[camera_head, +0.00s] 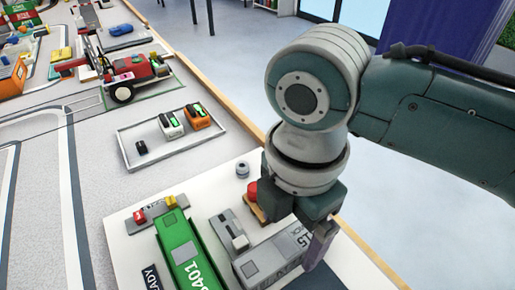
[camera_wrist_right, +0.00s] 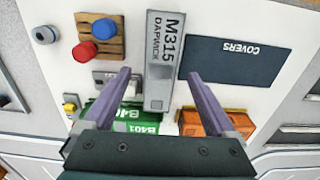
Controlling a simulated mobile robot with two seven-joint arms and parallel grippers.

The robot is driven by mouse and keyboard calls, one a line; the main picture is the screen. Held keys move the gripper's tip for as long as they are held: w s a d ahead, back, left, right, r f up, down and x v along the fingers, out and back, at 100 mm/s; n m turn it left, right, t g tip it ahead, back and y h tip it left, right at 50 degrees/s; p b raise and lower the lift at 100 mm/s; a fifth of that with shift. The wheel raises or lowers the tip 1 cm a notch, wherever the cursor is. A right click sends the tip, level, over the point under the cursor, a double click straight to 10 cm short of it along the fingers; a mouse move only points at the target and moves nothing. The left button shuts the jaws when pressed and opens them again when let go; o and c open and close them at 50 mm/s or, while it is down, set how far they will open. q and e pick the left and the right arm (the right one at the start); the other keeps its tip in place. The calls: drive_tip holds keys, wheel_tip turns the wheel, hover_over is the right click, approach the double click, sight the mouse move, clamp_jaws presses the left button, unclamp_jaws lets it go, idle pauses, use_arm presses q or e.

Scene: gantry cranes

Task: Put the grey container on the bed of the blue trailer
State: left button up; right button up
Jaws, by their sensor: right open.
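The grey container (camera_head: 272,258) lies on the white board in the head view, beside a green container (camera_head: 187,250). In the right wrist view the grey container (camera_wrist_right: 161,55) carries the lettering M315. My right gripper (camera_head: 318,248) is over its right end in the head view. In the wrist view the right gripper (camera_wrist_right: 159,78) has its purple fingers apart, one on each side of the container, with visible gaps. Whether they reach down beside it I cannot tell. A small blue vehicle (camera_head: 121,31) stands far back left; I cannot tell whether it is the blue trailer. My left gripper is not in view.
A wooden board (camera_wrist_right: 117,47) with red and blue knobs lies close to the container. A dark COVERS plate (camera_wrist_right: 235,62) and an orange block (camera_wrist_right: 205,123) are nearby. A red vehicle (camera_head: 132,72) stands farther back.

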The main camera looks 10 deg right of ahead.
sight(286, 245)
wheel_tip(286, 245, down, 5)
drive_tip(key=shift+s+a+r+b, duration=0.1)
drive_tip(key=shift+r+b, duration=0.1)
drive_tip(key=shift+b, duration=0.4)
drive_tip(key=shift+c, duration=0.3)
clamp_jaws()
